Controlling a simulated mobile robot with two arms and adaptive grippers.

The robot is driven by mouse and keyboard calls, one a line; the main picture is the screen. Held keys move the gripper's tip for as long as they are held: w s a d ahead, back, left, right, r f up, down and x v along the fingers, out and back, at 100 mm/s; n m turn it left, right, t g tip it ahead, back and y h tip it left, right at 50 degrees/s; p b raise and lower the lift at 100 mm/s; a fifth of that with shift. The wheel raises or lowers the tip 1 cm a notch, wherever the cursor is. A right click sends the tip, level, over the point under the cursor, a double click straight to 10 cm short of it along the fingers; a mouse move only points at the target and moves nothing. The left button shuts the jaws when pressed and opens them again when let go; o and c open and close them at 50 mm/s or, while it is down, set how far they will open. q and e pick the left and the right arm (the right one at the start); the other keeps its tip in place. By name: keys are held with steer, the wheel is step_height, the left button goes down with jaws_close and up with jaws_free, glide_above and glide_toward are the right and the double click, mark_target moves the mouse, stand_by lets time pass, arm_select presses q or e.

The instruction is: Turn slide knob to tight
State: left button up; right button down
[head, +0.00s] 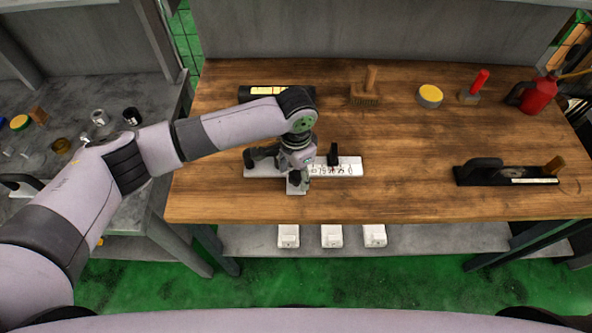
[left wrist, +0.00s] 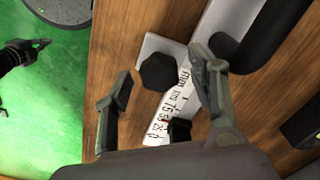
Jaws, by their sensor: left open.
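A white T-shaped plate (head: 350,168) with black printed numbers and marks lies on the wooden workbench. In the left wrist view, a black hexagonal knob (left wrist: 158,72) stands on the plate (left wrist: 215,22) beside the printed scale. My left gripper (head: 297,181) is over the front tab of the plate. In the left wrist view my left gripper (left wrist: 160,90) is open, its fingers on either side of the knob with gaps showing. In the head view the gripper mostly hides the knob. A dark gripper, apparently my right one (left wrist: 30,50), shows small at the left edge; its jaws are unclear.
A thick black handle (head: 262,156) and a black upright piece (head: 333,154) rise from the plate close to my gripper. A brush (head: 366,88), yellow-topped tin (head: 429,96) and red can (head: 538,96) stand farther back. A black tool (head: 487,172) lies right; bench between is clear.

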arm_select(q)
steer(key=c, duration=1.2)
